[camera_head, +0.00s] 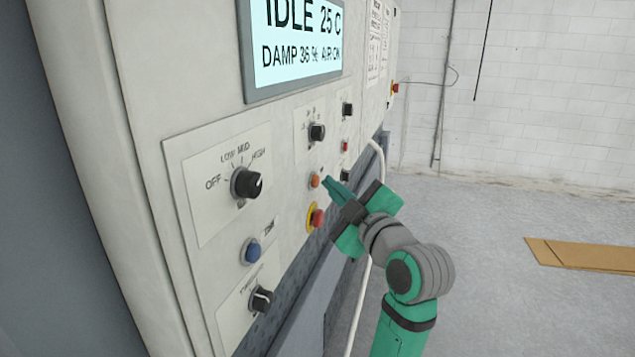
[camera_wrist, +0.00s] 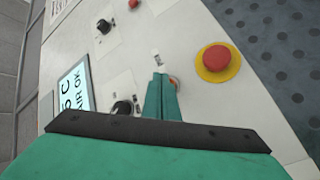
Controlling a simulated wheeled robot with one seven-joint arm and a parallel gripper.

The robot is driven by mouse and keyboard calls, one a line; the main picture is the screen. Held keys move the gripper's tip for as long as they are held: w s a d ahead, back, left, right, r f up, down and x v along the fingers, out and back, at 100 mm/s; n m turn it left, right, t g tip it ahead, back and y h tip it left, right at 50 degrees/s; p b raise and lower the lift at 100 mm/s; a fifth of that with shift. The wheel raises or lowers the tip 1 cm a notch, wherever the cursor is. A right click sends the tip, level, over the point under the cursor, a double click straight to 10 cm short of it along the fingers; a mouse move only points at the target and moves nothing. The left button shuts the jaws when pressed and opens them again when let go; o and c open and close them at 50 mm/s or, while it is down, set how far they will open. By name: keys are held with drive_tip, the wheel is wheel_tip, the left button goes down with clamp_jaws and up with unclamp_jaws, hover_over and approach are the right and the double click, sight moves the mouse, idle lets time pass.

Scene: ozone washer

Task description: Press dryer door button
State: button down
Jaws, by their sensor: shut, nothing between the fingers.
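The control panel (camera_head: 170,110) of the machine has several buttons and knobs. An orange button (camera_head: 315,181) sits in its middle, and its label is too small to read. I cannot tell by label which button is the door button. My gripper (camera_head: 328,182) is shut and empty, its fingertips pointing at the panel just right of the orange button. In the wrist view, my gripper's fingertips (camera_wrist: 161,78) partly cover the orange button (camera_wrist: 174,82), which shows at their right edge. Whether they touch it I cannot tell.
A red mushroom button on a yellow ring (camera_head: 316,217) is below the orange one and also in the wrist view (camera_wrist: 216,58). A blue button (camera_head: 251,251) and black knobs (camera_head: 246,182) are to the left. The screen (camera_head: 297,40) reads IDLE. A white hose (camera_head: 376,155) hangs behind my arm.

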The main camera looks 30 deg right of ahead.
drive_tip(key=shift+s+d, duration=0.25)
drive_tip(key=shift+s, duration=0.05)
drive_tip(key=shift+d, duration=0.1)
drive_tip(key=shift+s+d, duration=0.8)
drive_tip(key=shift+s, duration=0.15)
drive_tip(key=shift+s+d, duration=0.75)
drive_tip(key=shift+s, duration=0.2)
